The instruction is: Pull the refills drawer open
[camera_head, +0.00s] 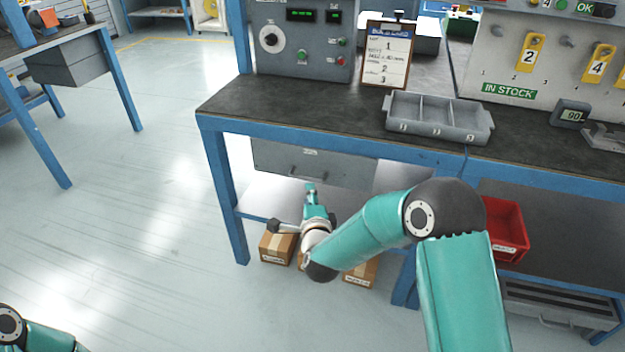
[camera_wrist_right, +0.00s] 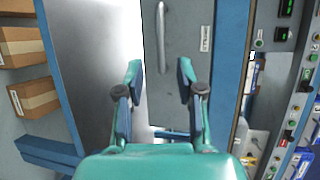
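The drawer is a grey box front (camera_head: 345,172) under the bench top, with a small label too small to read. It looks shut. In the wrist view its front (camera_wrist_right: 180,85) shows with a bar handle (camera_wrist_right: 161,37). My right gripper (camera_head: 311,192) is in front of the drawer, just below its handle in the head view. In the wrist view the gripper (camera_wrist_right: 159,72) is open and empty. The handle lies beyond the fingertips, roughly between them, and appears apart from them. Of my left arm only a part shows at the bottom left; its gripper is out of view.
Cardboard boxes (camera_head: 277,247) stand below the drawer, near my right forearm. A blue bench leg (camera_head: 225,195) stands to the left. A red bin (camera_head: 507,228) is at the right under the bench. A grey divided tray (camera_head: 437,130) sits on top. Floor at left is clear.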

